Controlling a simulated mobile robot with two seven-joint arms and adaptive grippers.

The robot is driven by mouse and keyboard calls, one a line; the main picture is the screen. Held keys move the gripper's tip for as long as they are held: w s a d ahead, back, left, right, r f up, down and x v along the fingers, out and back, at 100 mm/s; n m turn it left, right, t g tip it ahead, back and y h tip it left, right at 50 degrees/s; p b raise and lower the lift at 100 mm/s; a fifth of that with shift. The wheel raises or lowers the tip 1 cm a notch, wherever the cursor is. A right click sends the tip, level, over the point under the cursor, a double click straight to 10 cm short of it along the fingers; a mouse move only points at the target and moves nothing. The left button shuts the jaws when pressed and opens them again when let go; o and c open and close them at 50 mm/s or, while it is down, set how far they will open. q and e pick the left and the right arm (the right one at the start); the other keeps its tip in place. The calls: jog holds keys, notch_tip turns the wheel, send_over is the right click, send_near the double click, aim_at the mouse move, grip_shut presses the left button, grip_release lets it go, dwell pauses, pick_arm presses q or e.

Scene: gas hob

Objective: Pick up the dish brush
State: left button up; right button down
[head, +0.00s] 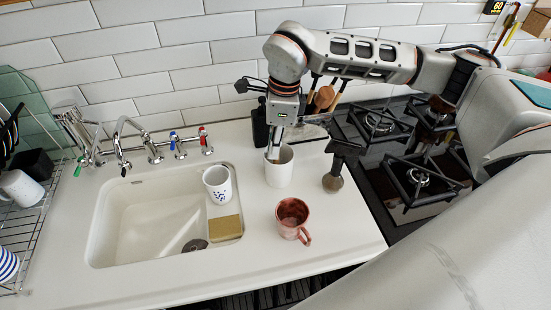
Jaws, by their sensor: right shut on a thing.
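My right gripper (277,143) points down over a white cup-shaped holder (279,172) on the counter, right of the sink. It is shut on the dish brush (275,158), of which only a small brownish part shows at the holder's mouth. The rest of the brush is hidden by the fingers and the holder wall, so I cannot tell whether it touches the bottom. My left gripper is not in view.
A dark upright object with a grey round base (333,182) stands close right of the holder. A pink mug (292,217) is in front. The sink (140,220) holds a white mug (217,184) and sponge (226,226). The gas hob (380,123) is at right.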

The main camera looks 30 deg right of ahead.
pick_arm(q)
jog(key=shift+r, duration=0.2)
pick_arm(e)
notch_tip(320, 180, up, 20)
dwell(0.6)
jog(key=shift+s, duration=0.1)
